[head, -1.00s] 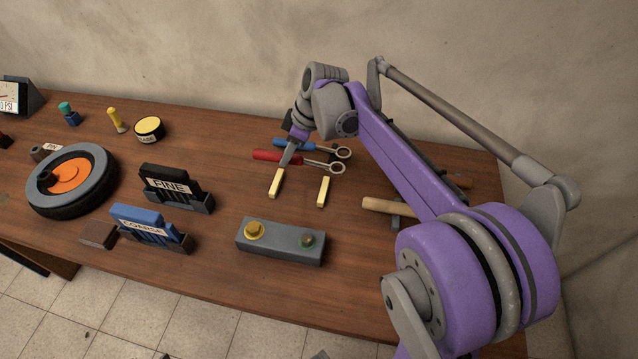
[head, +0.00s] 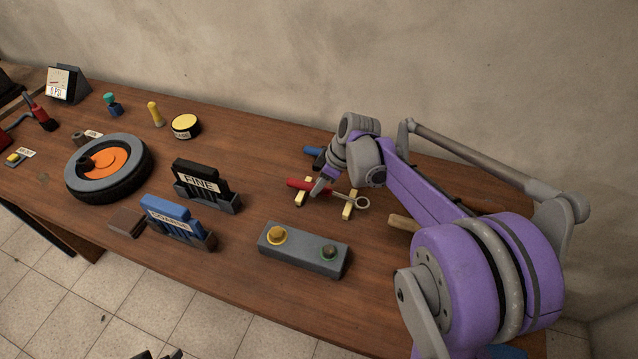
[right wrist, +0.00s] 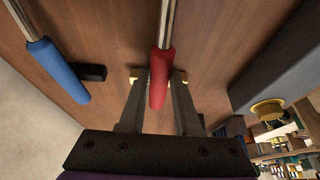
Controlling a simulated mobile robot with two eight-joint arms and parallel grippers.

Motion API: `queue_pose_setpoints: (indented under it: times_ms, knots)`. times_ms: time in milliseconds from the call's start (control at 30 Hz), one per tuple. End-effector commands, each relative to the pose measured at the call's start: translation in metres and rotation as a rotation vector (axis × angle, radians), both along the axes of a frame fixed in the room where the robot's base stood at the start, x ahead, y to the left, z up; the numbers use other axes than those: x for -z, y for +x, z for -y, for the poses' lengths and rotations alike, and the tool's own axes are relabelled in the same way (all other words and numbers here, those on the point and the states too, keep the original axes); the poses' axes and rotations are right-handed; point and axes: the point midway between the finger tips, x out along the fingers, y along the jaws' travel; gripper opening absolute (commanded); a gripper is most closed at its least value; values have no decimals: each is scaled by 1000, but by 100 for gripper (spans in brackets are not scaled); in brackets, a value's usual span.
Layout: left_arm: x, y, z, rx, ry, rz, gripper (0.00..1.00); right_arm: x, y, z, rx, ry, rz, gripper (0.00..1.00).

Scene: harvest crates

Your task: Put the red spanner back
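The red spanner (head: 299,184) is in my right gripper (head: 320,188), over two yellow rest bars (head: 348,208) on the wooden bench. In the right wrist view the red handle (right wrist: 159,88) lies between the two fingers (right wrist: 160,80), which close in on both its sides. A yellow bar shows behind it there. I cannot tell whether the spanner touches the bars. The blue spanner (head: 313,152) lies behind, partly hidden by my right arm; its handle also shows in the right wrist view (right wrist: 55,68). A dark shape at the head view's bottom edge may be my left gripper.
A grey block with a yellow and a green-ringed knob (head: 303,250) stands in front of the bars. Blue COARSE (head: 168,216) and black FINE (head: 200,178) holders stand left, then a wheel (head: 85,184). A wooden handle (head: 402,222) lies right, partly under my arm.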

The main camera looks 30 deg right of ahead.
Motion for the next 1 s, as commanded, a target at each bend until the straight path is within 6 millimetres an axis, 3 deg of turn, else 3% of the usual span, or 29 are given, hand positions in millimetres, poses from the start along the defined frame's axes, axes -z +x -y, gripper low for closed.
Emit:
queue_pose_setpoints:
  times_ms: [33,133,500,1000]
  knots:
    - [0,0,0,0,0,0,50,0,0,0,0,0,0,41]
    - [0,0,0,0,0,0,50,0,0,0,0,0,0,59]
    - [4,-1,0,0,0,-2,50,3,0,0,0,-1,-1,60]
    - [-4,1,0,0,0,2,50,-83,-19,28,1,0,0,60]
